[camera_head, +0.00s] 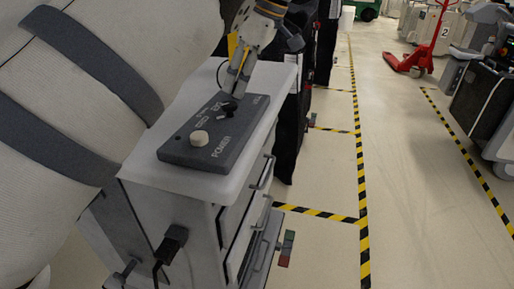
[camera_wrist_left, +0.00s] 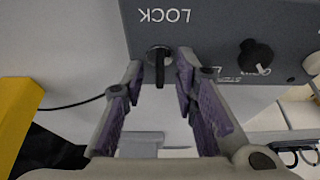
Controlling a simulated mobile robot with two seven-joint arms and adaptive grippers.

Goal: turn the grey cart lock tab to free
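The grey cart lock tab (camera_wrist_left: 159,72) sits on a round base below the upside-down LOCK label in the left wrist view. It is dark and points straight down in that picture, across the edge of the dark control panel (camera_wrist_left: 215,30). My left gripper (camera_wrist_left: 162,68) is open, with its purple-padded fingers on either side of the tab and a visible gap to each. In the head view my left gripper (camera_head: 234,92) reaches down to the far end of the panel (camera_head: 185,150), and its fingers largely hide the tab there. My right gripper is not in view.
A black knob (camera_wrist_left: 255,57) is beside the tab; a pale round knob (camera_head: 199,138) is at the panel's POWER end. The panel lies on a white cart top (camera_head: 150,170) with drawers below.

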